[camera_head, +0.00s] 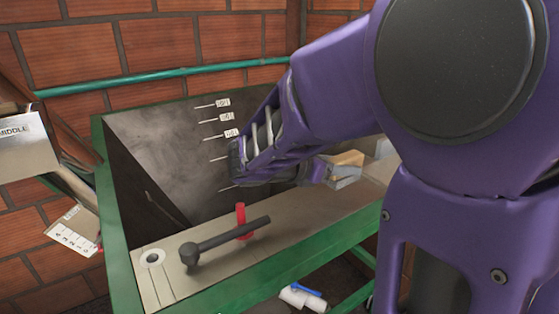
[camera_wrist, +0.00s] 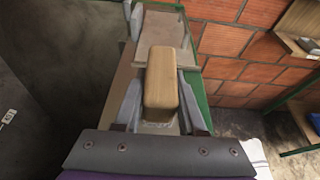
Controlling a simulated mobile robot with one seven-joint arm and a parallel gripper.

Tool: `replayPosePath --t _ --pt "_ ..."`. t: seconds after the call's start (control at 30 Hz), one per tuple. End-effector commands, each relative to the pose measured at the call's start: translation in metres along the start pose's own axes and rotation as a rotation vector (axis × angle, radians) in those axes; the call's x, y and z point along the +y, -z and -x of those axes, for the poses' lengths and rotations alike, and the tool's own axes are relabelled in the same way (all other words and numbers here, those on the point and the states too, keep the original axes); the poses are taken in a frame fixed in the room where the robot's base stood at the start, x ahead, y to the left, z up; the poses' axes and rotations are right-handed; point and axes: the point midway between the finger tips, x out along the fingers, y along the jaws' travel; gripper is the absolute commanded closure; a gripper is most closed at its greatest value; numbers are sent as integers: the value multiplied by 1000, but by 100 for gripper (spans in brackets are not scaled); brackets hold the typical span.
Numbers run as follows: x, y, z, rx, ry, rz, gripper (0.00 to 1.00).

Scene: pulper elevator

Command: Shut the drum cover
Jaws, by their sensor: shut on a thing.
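A wooden block (camera_head: 347,158), like a handle, stands at the right end of the beige top ledge (camera_head: 165,285) of a green-framed bin. In the wrist view the same block (camera_wrist: 161,82) lies between the two grey fingers of my gripper (camera_wrist: 163,112), which is shut on it. In the head view my gripper (camera_head: 326,170) reaches the block from the left, partly hidden by my purple arm. A flat grey-beige panel (camera_wrist: 161,32) lies just beyond the block. I cannot tell which part is the drum cover; my arm hides much of the right side.
A dark lever (camera_head: 232,238) with a red piece (camera_head: 241,220) lies over the ledge. The bin's grey inner wall (camera_head: 160,140) carries several labelled marks. A green pipe (camera_head: 170,75) runs along the brick wall. A white roll (camera_head: 302,298) is below the ledge.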

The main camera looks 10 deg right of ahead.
Motion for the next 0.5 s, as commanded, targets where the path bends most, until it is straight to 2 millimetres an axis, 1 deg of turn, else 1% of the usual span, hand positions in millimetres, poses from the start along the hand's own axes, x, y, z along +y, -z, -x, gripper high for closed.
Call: replayPosePath --t 0.07,0.3,0.5 --pt "0 5 -2 0 0 1 100" --pt "0 35 -13 1 1 2 100" --pt "0 35 -13 -1 0 -1 100"
